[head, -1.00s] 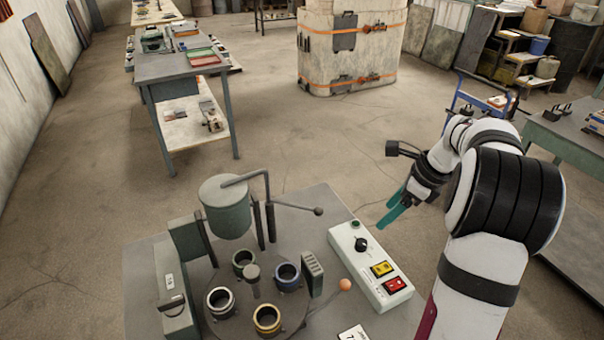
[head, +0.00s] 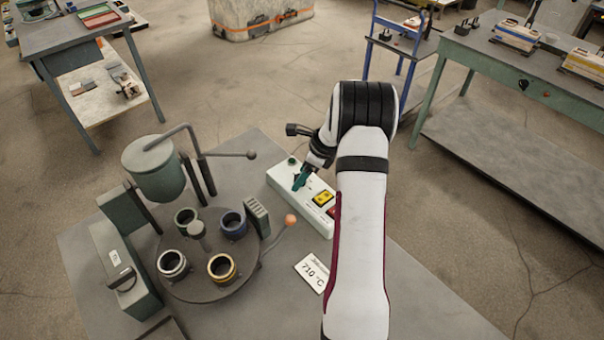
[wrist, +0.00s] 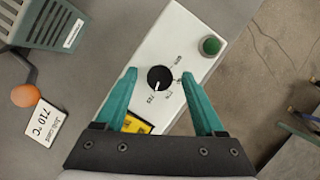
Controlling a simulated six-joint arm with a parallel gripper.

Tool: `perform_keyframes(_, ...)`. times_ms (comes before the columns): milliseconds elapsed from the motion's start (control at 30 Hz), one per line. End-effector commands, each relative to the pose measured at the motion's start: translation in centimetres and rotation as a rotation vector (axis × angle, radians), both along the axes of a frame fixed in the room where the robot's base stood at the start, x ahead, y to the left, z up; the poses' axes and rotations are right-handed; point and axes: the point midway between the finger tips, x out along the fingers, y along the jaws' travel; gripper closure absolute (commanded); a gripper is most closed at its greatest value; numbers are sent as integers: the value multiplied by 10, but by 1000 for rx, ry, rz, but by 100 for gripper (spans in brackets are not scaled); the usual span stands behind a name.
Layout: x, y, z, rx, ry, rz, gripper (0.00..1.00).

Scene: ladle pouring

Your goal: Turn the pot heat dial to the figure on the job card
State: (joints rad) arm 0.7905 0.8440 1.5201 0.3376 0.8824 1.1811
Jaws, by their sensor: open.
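The heat dial is a round black knob (wrist: 160,79) with a white pointer line, on a white control box (head: 284,178). Printed marks ring the knob, too small to read surely. My gripper (wrist: 160,76) is open in the wrist view, its teal fingers on either side of the knob, with gaps between. I cannot tell how far above the box the tips are. In the head view my gripper (head: 299,180) is over the box and hides the knob. The job card (head: 312,272) lies on the table and reads 710 °C; it also shows in the wrist view (wrist: 55,115).
The box carries a green button (wrist: 211,45), a yellow switch (head: 323,198) and a red switch, partly hidden by my arm. The pot (head: 154,168) and a turntable with several ring-topped cups stand left. An orange-knobbed lever (head: 290,220) sits between turntable and box.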

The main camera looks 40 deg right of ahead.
Motion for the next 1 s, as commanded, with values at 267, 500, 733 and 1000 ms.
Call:
perform_keyframes(267, 0, 0, 1, 0, 0, 0, 54)
perform_keyframes(500, 0, 0, 1, 0, 0, 1, 97)
perform_keyframes(733, 0, 0, 1, 0, 0, 5, 100)
perform_keyframes(1000, 1, -1, 1, 0, 0, 100, 100)
